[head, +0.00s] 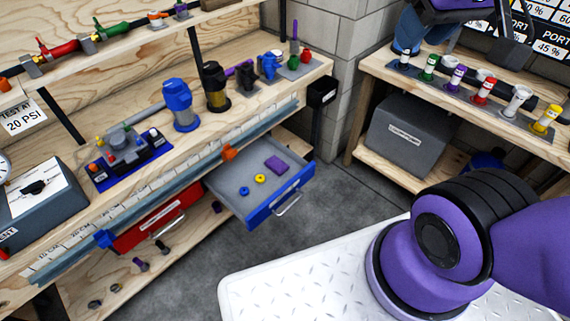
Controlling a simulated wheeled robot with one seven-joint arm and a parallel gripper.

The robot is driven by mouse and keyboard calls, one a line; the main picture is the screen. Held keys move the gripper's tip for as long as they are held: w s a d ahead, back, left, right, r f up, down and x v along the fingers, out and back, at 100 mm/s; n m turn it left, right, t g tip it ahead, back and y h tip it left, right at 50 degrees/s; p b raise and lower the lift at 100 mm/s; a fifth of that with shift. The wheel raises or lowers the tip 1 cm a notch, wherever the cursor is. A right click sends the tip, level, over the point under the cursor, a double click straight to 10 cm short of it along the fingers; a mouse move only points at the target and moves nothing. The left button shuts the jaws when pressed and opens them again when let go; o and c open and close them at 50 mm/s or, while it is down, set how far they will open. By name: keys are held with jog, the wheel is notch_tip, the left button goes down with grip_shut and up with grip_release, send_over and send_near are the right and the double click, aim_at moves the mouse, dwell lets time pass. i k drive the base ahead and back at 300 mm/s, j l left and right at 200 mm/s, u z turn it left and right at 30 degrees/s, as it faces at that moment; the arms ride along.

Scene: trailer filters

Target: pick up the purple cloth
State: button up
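The purple cloth (277,165) is a small, flat, folded-looking piece. Part of my purple and black arm fills the lower right of the head view. The end of my arm with my gripper (460,30) is at the top right edge, partly cut off, in front of the right bench. It is well apart from the cloth and the drawer. Its fingertips do not show clearly enough to tell whether they are open or shut.
A yellow ring (260,178) and a blue ring (244,191) lie left of the cloth. An orange piece (229,152) is at the drawer's back corner. The wooden bench (215,126) with several fittings overhangs the drawer. The floor (325,205) right of the drawer is clear.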

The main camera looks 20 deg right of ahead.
aim_at(274, 163)
jog(key=u, duration=1.55)
jog(key=z, duration=1.55)
jog(key=i+l, duration=0.15)
jog(key=l, duration=0.15)
jog(key=i+l, duration=0.15)
jog(key=l, duration=0.15)
jog(key=i+l+u, duration=0.15)
jog(key=l+u, duration=0.15)
jog(key=i+l+u, duration=0.1)
jog(key=l+u, duration=0.15)
jog(key=l, duration=0.2)
jog(key=i+l+u, duration=0.1)
jog(key=l+u, duration=0.3)
jog(key=u, duration=0.5)
